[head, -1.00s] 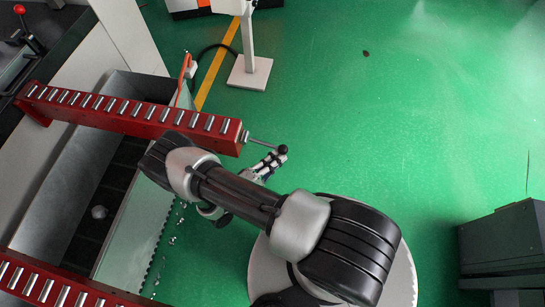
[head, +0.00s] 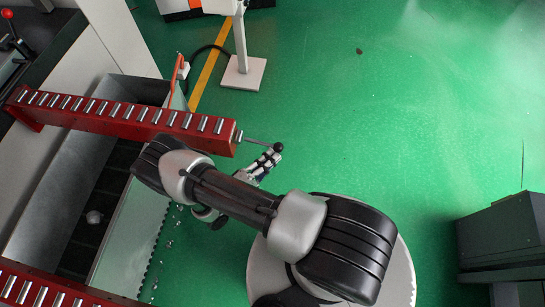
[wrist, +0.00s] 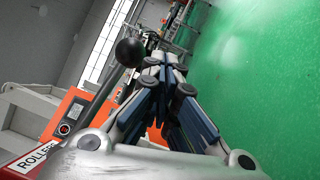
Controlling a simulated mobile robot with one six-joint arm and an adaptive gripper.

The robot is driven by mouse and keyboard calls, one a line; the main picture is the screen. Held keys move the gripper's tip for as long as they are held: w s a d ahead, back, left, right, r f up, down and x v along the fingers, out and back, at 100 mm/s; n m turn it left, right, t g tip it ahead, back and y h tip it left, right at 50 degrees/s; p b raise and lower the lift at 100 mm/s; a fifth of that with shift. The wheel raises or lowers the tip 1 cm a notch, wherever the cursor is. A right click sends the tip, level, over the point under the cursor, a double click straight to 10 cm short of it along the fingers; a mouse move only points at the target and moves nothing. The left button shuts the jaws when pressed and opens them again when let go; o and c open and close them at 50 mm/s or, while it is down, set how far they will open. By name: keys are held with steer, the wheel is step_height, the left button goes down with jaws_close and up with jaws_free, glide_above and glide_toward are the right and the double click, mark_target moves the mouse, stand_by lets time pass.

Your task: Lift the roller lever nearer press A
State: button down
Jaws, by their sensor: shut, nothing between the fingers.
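The roller lever is a thin metal rod (head: 258,142) with a black ball knob (head: 278,147), sticking out from the right end of the upper red roller rail (head: 140,118). My gripper (head: 272,158) is just below the knob and the rod in the head view. In the wrist view the knob (wrist: 130,52) and the rod stand left of my gripper (wrist: 162,62), whose fingers are together with nothing between them. I cannot tell whether a finger touches the rod. The far side of the fingers is hidden.
A second red roller rail (head: 40,290) lies at the lower left. A grey trough (head: 62,190) with a round pale object (head: 94,217) lies between the rails. A white stand base (head: 243,73) and a dark cabinet (head: 505,235) stand on open green floor (head: 400,130).

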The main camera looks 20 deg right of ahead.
steer(key=s+a+f+b, duration=0.2)
steer(key=s+a+f, duration=0.3)
steer(key=a+f, duration=0.2)
steer(key=shift+a+f, duration=0.25)
steer(key=shift+a, duration=0.4)
steer(key=w+r+m+g+y, duration=0.25)
steer(key=r+g+y, duration=0.2)
steer(key=r, duration=0.85)
steer(key=w+r+m+g+y, duration=0.1)
steer(key=r+m+g+y, duration=0.3)
steer(key=r, duration=0.8)
steer(key=s+d+r+t+y, duration=0.2)
steer(key=s+r, duration=0.4)
steer(key=r, duration=0.3)
steer(key=s+d+r+t+y, duration=0.3)
steer(key=s+r+y, duration=0.3)
steer(key=r, duration=0.3)
steer(key=shift+t+y, duration=0.75)
steer(key=shift+t, duration=0.1)
steer(key=shift+a+n, duration=0.15)
steer(key=shift+n, duration=0.2)
